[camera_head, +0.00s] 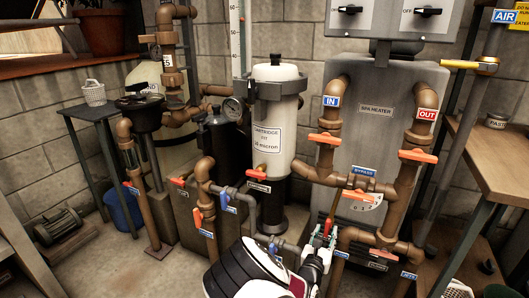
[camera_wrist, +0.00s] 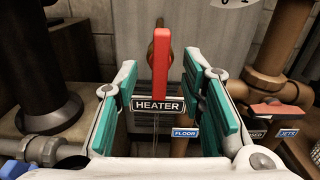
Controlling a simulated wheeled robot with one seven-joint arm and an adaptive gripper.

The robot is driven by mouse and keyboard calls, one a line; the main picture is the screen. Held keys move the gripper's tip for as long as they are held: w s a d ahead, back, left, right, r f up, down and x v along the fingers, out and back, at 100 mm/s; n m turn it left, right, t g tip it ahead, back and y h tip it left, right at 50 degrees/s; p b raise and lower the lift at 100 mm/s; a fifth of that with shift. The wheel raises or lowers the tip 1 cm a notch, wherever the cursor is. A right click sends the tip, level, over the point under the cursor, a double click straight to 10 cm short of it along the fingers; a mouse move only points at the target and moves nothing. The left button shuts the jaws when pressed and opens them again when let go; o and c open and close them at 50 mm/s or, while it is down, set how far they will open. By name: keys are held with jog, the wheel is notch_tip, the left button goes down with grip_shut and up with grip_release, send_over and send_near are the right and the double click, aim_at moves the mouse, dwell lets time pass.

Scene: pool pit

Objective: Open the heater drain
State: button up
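The heater drain valve has a red lever (camera_wrist: 161,62) that stands upright in the wrist view, above a black label reading HEATER (camera_wrist: 157,104). In the head view the same red lever (camera_head: 328,227) shows small, low in front of the grey spa heater (camera_head: 375,105). My gripper (camera_wrist: 160,80) is open, with teal pads on both sides of the lever. Gaps show between lever and pads, so it is not gripped. In the head view my gripper (camera_head: 322,242) is at the lever, and the valve body is mostly hidden there.
An orange bypass handle (camera_head: 360,195) and other orange-handled valves sit on brown pipes close around. The cartridge filter (camera_head: 275,140) stands left of the heater. In the wrist view, a FLOOR label (camera_wrist: 185,132) and an orange JETS-side handle (camera_wrist: 276,110) lie right.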

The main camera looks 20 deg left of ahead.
jog(key=s+p, duration=0.3)
jog(key=s, duration=0.3)
jog(key=shift+s, duration=0.25)
jog(key=shift+a, duration=0.1)
